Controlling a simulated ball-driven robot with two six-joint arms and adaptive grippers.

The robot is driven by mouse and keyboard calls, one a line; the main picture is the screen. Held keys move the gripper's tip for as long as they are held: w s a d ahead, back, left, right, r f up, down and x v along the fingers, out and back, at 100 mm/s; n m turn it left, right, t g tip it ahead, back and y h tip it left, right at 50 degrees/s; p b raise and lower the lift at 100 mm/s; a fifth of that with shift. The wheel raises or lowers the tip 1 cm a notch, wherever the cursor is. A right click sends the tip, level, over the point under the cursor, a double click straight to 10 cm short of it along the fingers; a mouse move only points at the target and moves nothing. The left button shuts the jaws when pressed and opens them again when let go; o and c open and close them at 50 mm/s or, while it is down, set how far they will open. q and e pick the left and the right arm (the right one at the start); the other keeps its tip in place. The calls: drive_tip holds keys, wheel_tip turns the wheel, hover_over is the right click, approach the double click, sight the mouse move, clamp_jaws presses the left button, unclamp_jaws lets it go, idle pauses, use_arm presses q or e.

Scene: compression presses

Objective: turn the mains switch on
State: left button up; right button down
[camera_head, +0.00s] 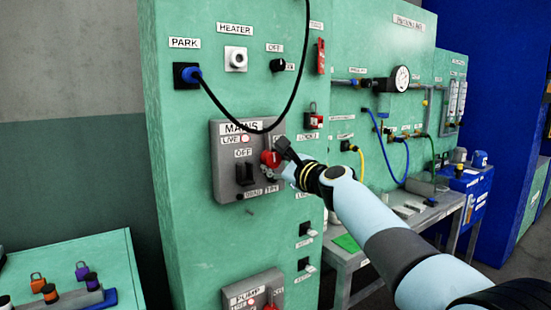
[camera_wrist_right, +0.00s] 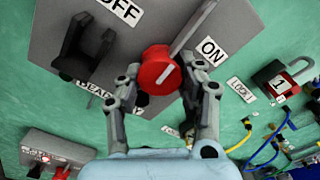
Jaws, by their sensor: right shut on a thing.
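The grey mains switch panel (camera_head: 226,195) is on the green cabinet and also fills the top of the wrist view (camera_wrist_right: 150,25). It carries a MAINS label, a live lamp (camera_head: 245,138) and an OFF label with a black clip (camera_head: 244,174) under it. A red round handle (camera_wrist_right: 160,70) sits on a grey bar (camera_wrist_right: 193,28) beside the ON label (camera_wrist_right: 213,50). My right gripper (camera_head: 278,160) is shut on this red handle, a finger on each side (camera_wrist_right: 161,77). The handle (camera_head: 267,158) is right of the black clip. The bar's far end is out of the wrist view.
A black cable (camera_head: 283,115) hangs from the blue PARK plug (camera_head: 188,75) across the panel's top. A red padlock (camera_head: 313,121) is to the right. The PUMP box (camera_head: 252,291) is below. A bench (camera_head: 390,230) with hoses stands right.

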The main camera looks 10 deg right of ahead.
drive_tip(key=shift+m, duration=0.5)
drive_tip(key=shift+f, duration=0.1)
drive_tip(key=c, duration=0.8)
unclamp_jaws()
drive_tip(key=v, duration=1.2)
